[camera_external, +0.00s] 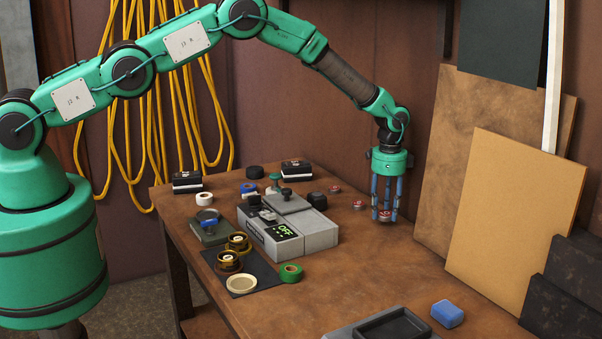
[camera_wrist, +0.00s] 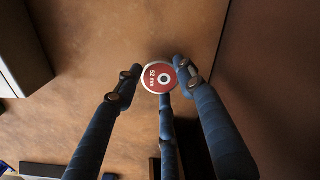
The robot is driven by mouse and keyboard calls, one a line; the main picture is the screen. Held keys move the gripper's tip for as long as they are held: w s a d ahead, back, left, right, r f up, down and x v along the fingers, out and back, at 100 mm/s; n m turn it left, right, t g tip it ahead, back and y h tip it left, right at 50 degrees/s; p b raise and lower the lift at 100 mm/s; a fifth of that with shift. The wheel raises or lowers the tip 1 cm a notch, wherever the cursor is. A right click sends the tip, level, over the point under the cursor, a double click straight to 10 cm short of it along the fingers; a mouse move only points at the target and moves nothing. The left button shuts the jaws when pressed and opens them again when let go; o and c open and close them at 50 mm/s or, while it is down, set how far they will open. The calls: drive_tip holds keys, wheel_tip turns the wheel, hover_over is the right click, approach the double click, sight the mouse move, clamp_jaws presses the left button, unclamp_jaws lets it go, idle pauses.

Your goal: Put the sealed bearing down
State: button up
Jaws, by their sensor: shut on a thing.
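My gripper (camera_external: 384,217) has blue fingers pointing down at the right back part of the bench. It is shut on a sealed bearing (camera_external: 386,214), a small disc with a red face and a silver rim. In the wrist view the bearing (camera_wrist: 159,77) sits between the fingertips of my gripper (camera_wrist: 160,82), its red face and dark centre hole toward the camera. The bearing is at or just above the bench top (camera_external: 400,265); I cannot tell whether it touches. Two similar red-faced discs (camera_external: 358,205) (camera_external: 334,189) lie on the bench to the left.
A dark mat (camera_external: 262,276) bears brass parts. A grey tray (camera_external: 345,332) and blue block (camera_external: 447,313) are in front. Boards (camera_external: 510,220) lean at right. Bare bench lies around my gripper.

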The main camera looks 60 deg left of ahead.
sight(386, 213)
drive_tip(key=shift+w+f, duration=0.2)
drive_tip(key=shift+f, duration=0.85)
drive_tip(key=shift+f, duration=0.15)
drive_tip(key=o, duration=1.2)
drive_tip(key=shift+r+b, duration=0.3)
drive_tip(key=shift+r, duration=5.8)
drive_tip(key=shift+r, duration=0.1)
